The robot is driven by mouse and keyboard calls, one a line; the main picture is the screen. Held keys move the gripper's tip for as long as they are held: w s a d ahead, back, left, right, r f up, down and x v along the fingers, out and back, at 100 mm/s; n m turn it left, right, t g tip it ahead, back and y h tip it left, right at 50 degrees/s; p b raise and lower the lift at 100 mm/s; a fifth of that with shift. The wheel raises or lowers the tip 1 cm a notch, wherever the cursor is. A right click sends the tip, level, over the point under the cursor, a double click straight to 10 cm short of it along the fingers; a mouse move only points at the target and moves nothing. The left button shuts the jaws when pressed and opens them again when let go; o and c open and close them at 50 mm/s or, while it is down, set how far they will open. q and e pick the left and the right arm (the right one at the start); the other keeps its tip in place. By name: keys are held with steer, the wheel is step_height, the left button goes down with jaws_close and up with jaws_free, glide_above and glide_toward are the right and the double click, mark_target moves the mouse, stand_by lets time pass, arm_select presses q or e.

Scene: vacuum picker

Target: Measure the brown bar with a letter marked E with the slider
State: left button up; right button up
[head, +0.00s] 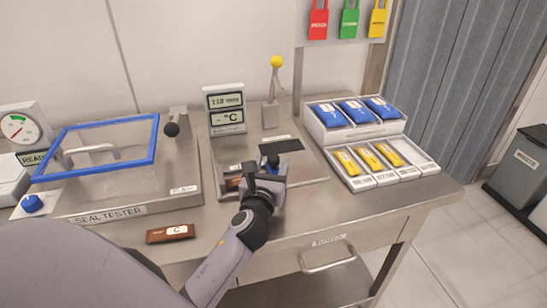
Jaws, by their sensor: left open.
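A brown bar (158,236) with a white label reading C lies on the table's front edge area, left of my arm. Another brown piece (233,184) shows at the measuring plate, partly hidden by my left gripper; no letter E is readable on it. The slider looks to be the dark block with a blue part (272,158) on the plate (312,169), just behind the gripper. My left gripper (256,174) is open, low over the plate's front left part, beside the brown piece. Contact cannot be told. My right gripper is not in view.
A display (225,100) and a yellow-knobbed lever (275,80) stand behind the plate. The seal tester with its blue-framed lid (155,140) is on the left. A rack (318,135) of blue and yellow packs is on the right. The table's front right is clear.

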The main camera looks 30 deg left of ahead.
arm_select(q)
steer(key=shift+x, duration=1.4)
steer(key=shift+c, duration=0.3)
jaws_close()
steer(key=shift+w+d+b, duration=0.45)
steer(key=shift+w+d, duration=0.85)
steer(key=shift+w, duration=0.15)
steer(key=shift+o, duration=0.3)
jaws_free()
steer(key=shift+w+d, duration=0.1)
steer(key=shift+v, duration=3.6)
